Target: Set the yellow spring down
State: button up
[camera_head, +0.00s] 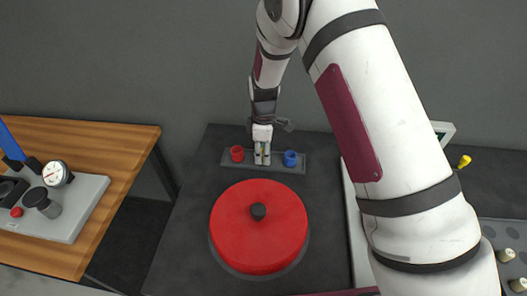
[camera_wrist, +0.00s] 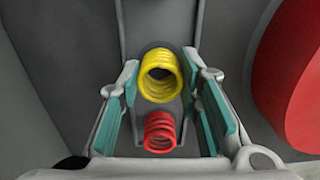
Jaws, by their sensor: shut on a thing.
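My gripper (camera_head: 263,154) is upright over the middle of a grey rack (camera_head: 230,163) at the back of the dark table. In the wrist view my gripper (camera_wrist: 161,72) is shut on the yellow spring (camera_wrist: 161,91), which sits between its fingertips. In the head view only a thin yellow sliver of the spring shows between the fingers. I cannot tell whether its lower end touches the rack.
A red spring (camera_head: 237,154) stands on the rack left of my gripper and shows in the wrist view (camera_wrist: 160,133). A blue spring (camera_head: 290,158) stands on the right. A big red disc (camera_head: 240,235) with a black knob lies in front.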

jog(key=shift+f, duration=0.15)
jog(key=o, duration=1.1)
jog(key=shift+o, duration=0.2)
notch_tip(320, 180, up, 12)
jog(key=b, duration=0.1)
jog(key=shift+r, duration=0.25)
jog(key=s+d+r+m+t, duration=0.1)
jog(key=s+d+r+m, duration=0.35)
jog(key=r, duration=0.35)
jog(key=s+d+r+m+t, duration=0.1)
jog(key=s+d+r+m, duration=0.25)
jog(key=s+r, duration=0.4)
jog(key=s+d+r+m+t, duration=0.1)
jog(key=s+d+r+m, duration=0.1)
jog(key=s, duration=0.6)
jog(key=s+d+r+m+t, duration=0.2)
jog(key=s+d+r+m, duration=0.1)
jog(key=s, duration=0.5)
jog(key=d+m, duration=0.1)
jog(key=m, duration=0.1)
jog(key=shift+s+d+m, duration=0.35)
jog(key=shift+d+m, duration=0.05)
